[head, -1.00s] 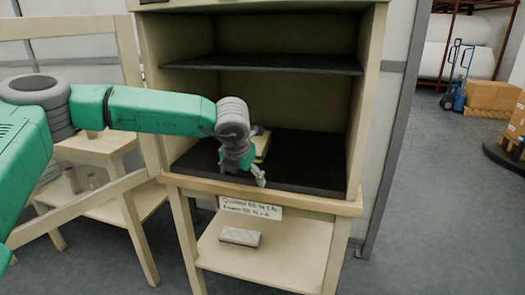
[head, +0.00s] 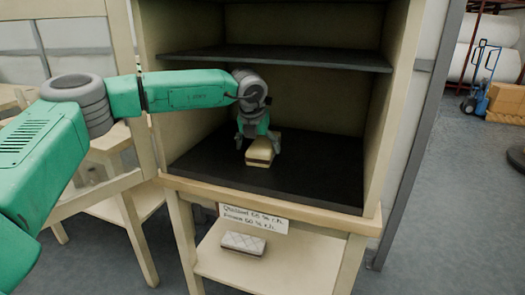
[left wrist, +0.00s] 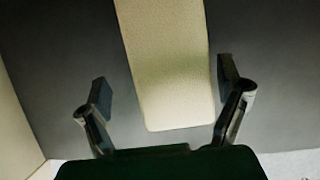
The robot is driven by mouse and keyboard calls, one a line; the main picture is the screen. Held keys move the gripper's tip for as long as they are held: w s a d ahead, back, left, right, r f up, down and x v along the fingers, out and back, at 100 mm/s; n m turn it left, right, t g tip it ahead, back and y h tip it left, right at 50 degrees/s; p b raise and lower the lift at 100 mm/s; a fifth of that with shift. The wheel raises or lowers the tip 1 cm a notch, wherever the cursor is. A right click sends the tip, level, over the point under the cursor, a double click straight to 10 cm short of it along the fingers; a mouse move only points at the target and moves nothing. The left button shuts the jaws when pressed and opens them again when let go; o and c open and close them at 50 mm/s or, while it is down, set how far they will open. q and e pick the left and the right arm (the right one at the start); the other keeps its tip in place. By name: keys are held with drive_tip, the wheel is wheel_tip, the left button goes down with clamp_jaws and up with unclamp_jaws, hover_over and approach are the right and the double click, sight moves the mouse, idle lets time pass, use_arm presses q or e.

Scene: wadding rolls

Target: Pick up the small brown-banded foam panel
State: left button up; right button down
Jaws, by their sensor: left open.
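The small foam panel (head: 262,152), cream with a brown band along its side, lies on the dark middle shelf (head: 310,182) of the cabinet. My left gripper (head: 257,142) is above it, pointing down, with its fingers spread and part of the panel hidden behind it. In the left wrist view the panel's pale top (left wrist: 168,60) lies between the open fingers of the left gripper (left wrist: 163,88), with a gap to each finger. I cannot tell whether the fingertips are below the panel's top. My right gripper is not in view.
The cabinet's side walls and an upper dark shelf (head: 270,58) enclose the space around my left arm. A handwritten label (head: 252,217) hangs at the front edge. A pale quilted block (head: 243,244) lies on the lower shelf. The dark shelf is clear right of the panel.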

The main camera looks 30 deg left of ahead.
sight(266, 139)
use_arm(q)
drive_tip(key=shift+w+d+r, duration=0.15)
drive_tip(key=shift+w+d, duration=0.05)
drive_tip(key=shift+w, duration=0.25)
drive_tip(key=w, duration=0.3)
drive_tip(key=shift+w+d+r, duration=0.1)
drive_tip(key=shift+d+r, duration=0.05)
drive_tip(key=shift+d, duration=0.05)
drive_tip(key=shift+w+a+f+b, duration=0.45)
drive_tip(key=shift+f+b, duration=0.05)
drive_tip(key=shift+b, duration=0.05)
drive_tip(key=shift+a+f, duration=0.2)
drive_tip(key=shift+a, duration=0.1)
drive_tip(key=shift+w+a, duration=0.1)
drive_tip(key=shift+a, duration=0.2)
drive_tip(key=shift+d, duration=0.3)
drive_tip(key=c, duration=0.9)
drive_tip(key=shift+d+r, duration=0.15)
drive_tip(key=shift+d, duration=0.1)
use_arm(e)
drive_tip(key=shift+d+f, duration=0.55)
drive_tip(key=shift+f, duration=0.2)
